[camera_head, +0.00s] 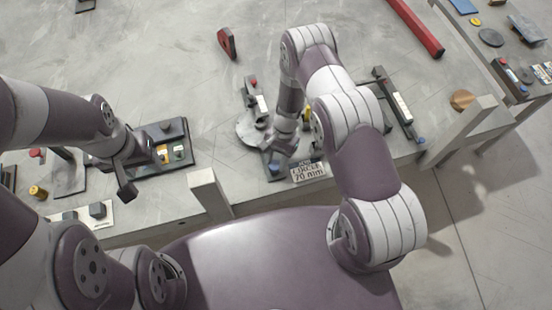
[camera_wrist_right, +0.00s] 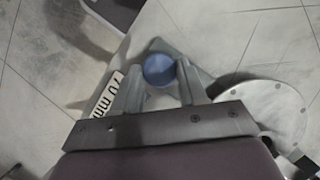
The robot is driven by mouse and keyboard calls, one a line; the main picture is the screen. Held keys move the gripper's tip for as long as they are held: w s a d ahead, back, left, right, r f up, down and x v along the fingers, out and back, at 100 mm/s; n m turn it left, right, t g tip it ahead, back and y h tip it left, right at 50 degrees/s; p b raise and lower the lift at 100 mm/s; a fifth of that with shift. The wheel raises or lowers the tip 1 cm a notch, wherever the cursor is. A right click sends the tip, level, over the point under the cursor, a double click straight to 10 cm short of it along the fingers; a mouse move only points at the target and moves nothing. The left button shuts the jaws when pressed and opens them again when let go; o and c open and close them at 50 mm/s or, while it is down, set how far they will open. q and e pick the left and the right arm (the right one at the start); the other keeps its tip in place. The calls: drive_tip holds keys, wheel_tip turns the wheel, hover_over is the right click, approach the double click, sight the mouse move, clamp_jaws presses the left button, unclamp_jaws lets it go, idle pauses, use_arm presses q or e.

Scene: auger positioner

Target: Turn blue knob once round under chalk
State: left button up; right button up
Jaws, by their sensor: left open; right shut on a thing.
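The blue knob (camera_wrist_right: 159,70) sits between the fingertips of my right gripper (camera_wrist_right: 160,84) in the right wrist view. The gripper is shut on it from above. In the head view the right gripper (camera_head: 279,146) is low over a dark base by the bench's front edge, and the knob is mostly hidden there. A round grey disc (camera_head: 250,130) lies beside it; it also shows in the right wrist view (camera_wrist_right: 262,110). I cannot make out the chalk for certain. My left gripper (camera_head: 132,178) is open, at the left by a dark board, holding nothing visible.
A sign reading "CIRCLE 70 mm" (camera_head: 309,171) stands in front of the device. A dark board with small yellow and green parts (camera_head: 166,150) is at the left. A slide-like device (camera_head: 398,103) is at the right. A red bar (camera_head: 415,27) lies further back.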

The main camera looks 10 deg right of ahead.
drive_tip(key=shift+w+a+f+n+g+h+b, duration=0.1)
drive_tip(key=shift+n+g+h+b, duration=0.1)
drive_tip(key=shift+n+b, duration=0.5)
drive_tip(key=shift+f+n+g+h+b, duration=0.1)
drive_tip(key=shift+n+g+h+b, duration=0.1)
drive_tip(key=shift+n+b, duration=0.5)
drive_tip(key=n+b, duration=0.1)
drive_tip(key=n+h+b, duration=0.1)
drive_tip(key=n, duration=0.1)
drive_tip(key=shift+a+r+n+g, duration=0.1)
drive_tip(key=shift+a+n+g, duration=0.05)
drive_tip(key=shift+n+g, duration=0.15)
drive_tip(key=n+b, duration=0.1)
drive_tip(key=n+h+b, duration=0.1)
drive_tip(key=n, duration=0.1)
drive_tip(key=shift+a+r+n+h, duration=0.1)
drive_tip(key=shift+a+n+h, duration=0.05)
drive_tip(key=shift+n+h, duration=0.15)
drive_tip(key=shift+a+r+n+h+b, duration=0.15)
drive_tip(key=shift+n+h+b, duration=0.65)
drive_tip(key=shift+n, duration=1)
drive_tip(key=o, duration=1)
drive_tip(key=shift+o, duration=0.3)
